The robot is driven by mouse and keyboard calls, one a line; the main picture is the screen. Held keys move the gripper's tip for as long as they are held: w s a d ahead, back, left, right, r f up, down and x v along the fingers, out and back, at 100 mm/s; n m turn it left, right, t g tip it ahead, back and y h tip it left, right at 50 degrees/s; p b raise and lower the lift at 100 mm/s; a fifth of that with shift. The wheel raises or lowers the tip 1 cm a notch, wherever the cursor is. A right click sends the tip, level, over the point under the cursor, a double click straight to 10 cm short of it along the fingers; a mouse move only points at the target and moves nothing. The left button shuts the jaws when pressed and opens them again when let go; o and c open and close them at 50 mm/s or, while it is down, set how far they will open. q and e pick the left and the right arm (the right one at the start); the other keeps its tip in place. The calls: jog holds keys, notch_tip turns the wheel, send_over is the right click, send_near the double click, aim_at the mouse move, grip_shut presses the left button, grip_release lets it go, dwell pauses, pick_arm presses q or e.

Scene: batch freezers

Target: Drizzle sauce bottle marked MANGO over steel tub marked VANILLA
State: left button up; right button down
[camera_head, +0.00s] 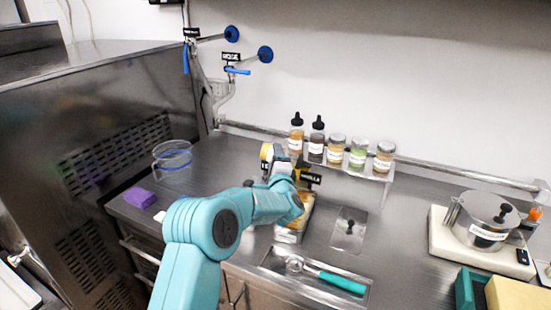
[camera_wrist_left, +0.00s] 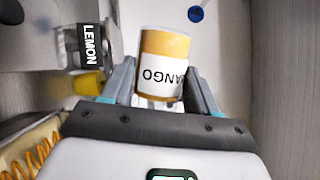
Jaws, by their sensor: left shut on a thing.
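My left gripper (camera_wrist_left: 160,85) is shut on the mango sauce bottle (camera_wrist_left: 162,48), an orange cylinder with a pale label. The letters "ANGO" show; the right finger hides the rest, and its nozzle is not visible. In the head view the bottle (camera_head: 266,153) shows beyond my wrist, held above the counter. The steel tub (camera_head: 290,237) stands on the counter below my wrist, partly hidden by it. A dark tag ending in "ILLA" shows just above. In the left wrist view the tub (camera_wrist_left: 25,150) is at the lower left, with orange zigzag lines on its pale contents.
A tray with a teal-handled scoop (camera_head: 335,280) lies in front. A clear container (camera_head: 172,160) and purple sponge (camera_head: 139,197) are left; a lidded pot (camera_head: 485,215) is right.

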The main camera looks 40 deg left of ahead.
pick_arm(q)
jog(key=shift+r+n+g+p, duration=0.5)
jog(key=shift+r+n+p, duration=0.45)
jog(key=shift+n+p, duration=0.4)
jog(key=shift+h, duration=0.3)
jog(key=shift+r+n+p, duration=0.65)
jog(key=shift+n+p, duration=0.2)
jog(key=shift+p, duration=0.35)
jog(key=shift+r+n+g+h+p, duration=0.3)
jog(key=shift+r+n+h+p, duration=0.6)
jog(key=shift+p, duration=0.45)
jog(key=shift+f+n, duration=0.1)
jog(key=shift+n, duration=0.3)
